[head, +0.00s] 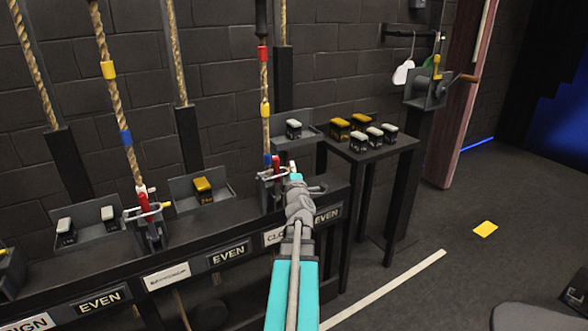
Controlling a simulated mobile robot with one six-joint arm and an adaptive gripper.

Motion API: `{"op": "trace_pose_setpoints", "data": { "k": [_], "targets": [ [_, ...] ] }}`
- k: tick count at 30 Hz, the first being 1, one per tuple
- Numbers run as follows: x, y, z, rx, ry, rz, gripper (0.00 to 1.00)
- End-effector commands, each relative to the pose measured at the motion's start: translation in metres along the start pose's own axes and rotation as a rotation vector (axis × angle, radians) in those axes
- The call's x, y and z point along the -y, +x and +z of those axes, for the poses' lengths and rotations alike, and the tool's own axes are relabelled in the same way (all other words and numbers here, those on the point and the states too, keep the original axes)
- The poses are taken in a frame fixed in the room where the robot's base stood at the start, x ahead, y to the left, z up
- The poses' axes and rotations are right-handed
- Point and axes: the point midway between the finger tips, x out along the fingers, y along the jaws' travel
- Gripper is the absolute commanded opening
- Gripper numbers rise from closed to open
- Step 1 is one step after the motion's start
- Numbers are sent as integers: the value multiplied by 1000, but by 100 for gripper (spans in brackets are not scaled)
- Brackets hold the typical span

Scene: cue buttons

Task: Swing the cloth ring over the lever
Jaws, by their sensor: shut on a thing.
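My gripper (293,178) is at the end of my arm, at a rope lock on the rail in the middle of the head view. Below it is a sign (272,237) whose visible letters read "CLO". The lock has a red lever (276,164), which looks upright, beside the rope. A small pale ring (267,174) shows at the lever, just left of my gripper. My gripper is shut on what appears to be this ring. My fingers hide part of it, and I cannot tell whether it is around the lever.
Another rope lock with a red lever (145,203) stands to the left. Grey trays (187,196) on the rail hold weights. A dark table (372,150) with several yellow and white-topped weights stands behind right. Open floor (440,290) lies to the right.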

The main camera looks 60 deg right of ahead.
Motion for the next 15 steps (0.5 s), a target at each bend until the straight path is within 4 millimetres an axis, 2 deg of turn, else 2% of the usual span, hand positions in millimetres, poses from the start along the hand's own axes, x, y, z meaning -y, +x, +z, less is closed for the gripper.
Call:
{"op": "trace_pose_setpoints", "data": {
  "k": [4, 5, 10, 11, 15],
  "targets": [
    [1, -1, 2, 5, 0, -3, 0],
    [1, -1, 2, 6, -1, -3, 18],
    [1, -1, 2, 6, -1, -3, 50],
    [1, -1, 2, 6, -1, -3, 53],
    [0, 0, 3, 7, -1, -2, 53]
  ]
}}
